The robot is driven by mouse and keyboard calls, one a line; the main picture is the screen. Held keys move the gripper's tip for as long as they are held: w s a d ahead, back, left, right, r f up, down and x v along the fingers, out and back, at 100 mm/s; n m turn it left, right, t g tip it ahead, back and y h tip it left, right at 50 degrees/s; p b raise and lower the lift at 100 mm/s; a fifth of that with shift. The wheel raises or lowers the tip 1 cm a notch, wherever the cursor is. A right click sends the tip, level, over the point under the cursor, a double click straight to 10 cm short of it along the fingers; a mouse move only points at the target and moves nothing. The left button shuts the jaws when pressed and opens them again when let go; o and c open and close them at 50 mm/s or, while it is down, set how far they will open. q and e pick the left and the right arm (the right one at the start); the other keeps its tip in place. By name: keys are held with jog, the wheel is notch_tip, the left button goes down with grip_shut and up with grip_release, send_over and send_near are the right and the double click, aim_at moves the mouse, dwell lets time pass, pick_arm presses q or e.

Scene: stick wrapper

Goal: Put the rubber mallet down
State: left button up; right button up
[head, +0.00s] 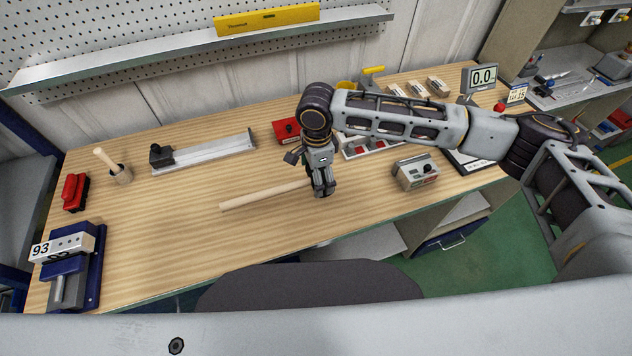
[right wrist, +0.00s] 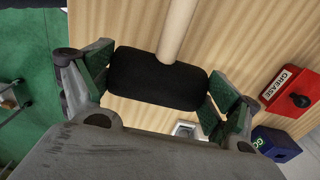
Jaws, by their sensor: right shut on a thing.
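The rubber mallet has a black head (right wrist: 157,78) and a pale wooden handle (head: 262,196). My right gripper (head: 323,188) is shut on the head, with one green-padded finger at each end of it in the right wrist view. In the head view the gripper mostly hides the mallet's head, and the handle reaches out to the left above or on the wooden tabletop (head: 190,240). I cannot tell whether the mallet touches the table. My left gripper is not in view.
A grey box device (head: 415,172) stands right of the gripper. A red grease box (right wrist: 290,90) and a metal rail fixture (head: 205,152) lie behind. A blue vise (head: 68,270) and a holder with a wooden handle (head: 120,174) are left. The table's front middle is clear.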

jog(key=shift+f, duration=0.25)
jog(key=shift+f, duration=1.9)
jog(key=o, duration=1.1)
jog(key=shift+f, duration=0.1)
jog(key=shift+o, duration=0.2)
notch_tip(320, 180, up, 12)
jog(key=shift+r, duration=0.1)
